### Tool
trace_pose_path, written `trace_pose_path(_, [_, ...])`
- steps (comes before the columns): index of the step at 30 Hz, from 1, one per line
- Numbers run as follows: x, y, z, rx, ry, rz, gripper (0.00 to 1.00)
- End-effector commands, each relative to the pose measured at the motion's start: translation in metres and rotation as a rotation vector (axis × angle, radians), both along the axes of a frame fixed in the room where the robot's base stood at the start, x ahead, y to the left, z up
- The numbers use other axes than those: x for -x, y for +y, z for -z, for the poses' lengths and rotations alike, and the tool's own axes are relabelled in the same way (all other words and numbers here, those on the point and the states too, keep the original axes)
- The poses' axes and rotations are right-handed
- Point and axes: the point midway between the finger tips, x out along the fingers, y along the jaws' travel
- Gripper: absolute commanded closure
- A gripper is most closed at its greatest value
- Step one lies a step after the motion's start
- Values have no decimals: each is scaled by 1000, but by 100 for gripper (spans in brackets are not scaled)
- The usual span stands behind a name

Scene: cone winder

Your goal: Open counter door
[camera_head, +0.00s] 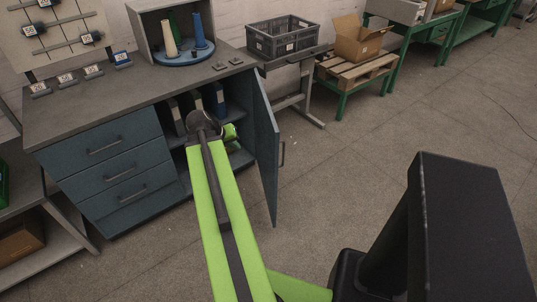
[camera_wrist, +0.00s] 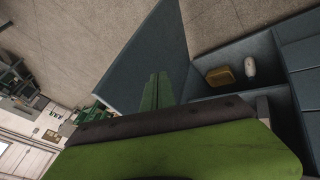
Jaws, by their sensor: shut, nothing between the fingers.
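The blue-grey counter (camera_head: 30,125) stands at the left with its door (camera_head: 264,150) swung out wide, hinged at the right end of the front. The door's handle (camera_head: 283,152) is on its outer side, facing right. The door also shows in the wrist view (camera_wrist: 145,60) as a slanted panel. My gripper (camera_wrist: 155,92) is shut and empty, with its green fingers close to the door's inner side; I cannot tell whether they touch. In the head view my arm hides most of the gripper in front of the open cupboard.
Inside the cupboard are binders (camera_head: 215,100); the wrist view shows a yellow box (camera_wrist: 221,76) and a white object (camera_wrist: 250,67). Drawers (camera_head: 110,150) are left of the opening. A black crate (camera_head: 283,37) stands on a side table behind the door.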

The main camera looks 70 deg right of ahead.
Motion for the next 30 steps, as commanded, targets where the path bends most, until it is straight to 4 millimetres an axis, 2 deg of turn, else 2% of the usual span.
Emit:
trace_pose_path(1, [20, -15, 3, 19, 3, 38, 100])
trace_pose_path(4, [40, -28, 1, 43, 8, 70, 100])
trace_pose_path(8, [44, -31, 0, 48, 9, 77, 100])
trace_pose_path(11, [44, -35, 8, 47, 8, 76, 100])
trace_pose_path(25, [62, -88, 89, 45, 7, 76, 100])
trace_pose_path(27, [74, -93, 81, 45, 8, 77, 100])
trace_pose_path(30, [86, -100, 80, 46, 8, 75, 100])
